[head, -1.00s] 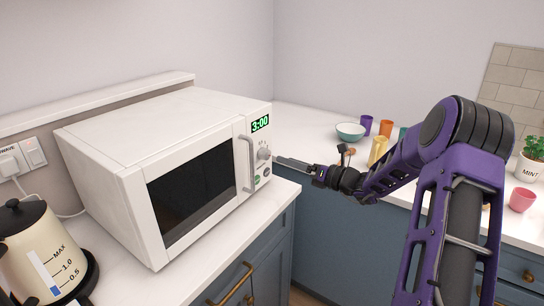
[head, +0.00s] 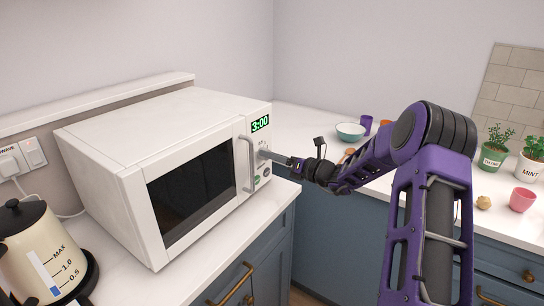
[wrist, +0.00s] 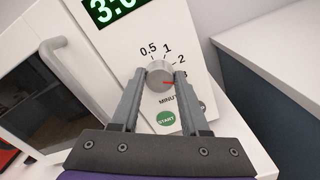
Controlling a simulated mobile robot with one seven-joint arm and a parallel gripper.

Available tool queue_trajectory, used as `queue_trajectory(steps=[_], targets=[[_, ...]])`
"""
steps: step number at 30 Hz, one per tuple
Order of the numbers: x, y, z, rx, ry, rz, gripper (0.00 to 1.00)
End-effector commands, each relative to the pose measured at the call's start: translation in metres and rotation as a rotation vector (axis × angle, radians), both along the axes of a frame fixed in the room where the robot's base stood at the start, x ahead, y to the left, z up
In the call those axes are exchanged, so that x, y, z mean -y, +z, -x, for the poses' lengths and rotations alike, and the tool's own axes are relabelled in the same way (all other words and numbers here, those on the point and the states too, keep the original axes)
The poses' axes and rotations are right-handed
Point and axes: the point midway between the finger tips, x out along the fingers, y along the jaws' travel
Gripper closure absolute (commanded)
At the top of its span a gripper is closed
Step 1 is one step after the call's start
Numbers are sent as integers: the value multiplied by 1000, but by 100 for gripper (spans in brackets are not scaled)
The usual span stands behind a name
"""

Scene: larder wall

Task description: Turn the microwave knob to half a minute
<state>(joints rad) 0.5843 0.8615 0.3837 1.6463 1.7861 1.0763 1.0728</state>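The white microwave (head: 110,135) stands on the left counter, its door shut. Its green display (head: 260,124) reads 3:00. The round grey knob (wrist: 159,73) shows in the wrist view, with a red mark pointing right and slightly down, towards the 3 end of the minute scale. The scale shows 0.5 at upper left, then 1 and 2 clockwise. My gripper (wrist: 161,76) is open, with one finger on each side of the knob; I cannot tell whether they touch it. In the head view my gripper (head: 268,155) is at the control panel and mostly hides the knob.
The microwave door handle (head: 246,163) is just left of the knob. The green START button (wrist: 166,118) lies below it. A cream kettle (head: 32,250) stands at the front left. A teal bowl (head: 350,131) and cups stand on the back counter.

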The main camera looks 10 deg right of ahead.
Motion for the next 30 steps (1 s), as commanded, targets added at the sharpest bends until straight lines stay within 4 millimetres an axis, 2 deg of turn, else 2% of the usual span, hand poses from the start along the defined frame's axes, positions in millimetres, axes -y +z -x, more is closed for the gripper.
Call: queue_trajectory(steps=[1, 5, 6, 17, 30], targets=[[0, 0, 0, 0, 0, 0, 74], [0, 0, 0, 0, 0, 0, 97], [0, 0, 0, 0, 0, 0, 100], [0, -2, 0, 33, 0, 33, 100], [0, -5, 1, 267, 0, 266, 100]])
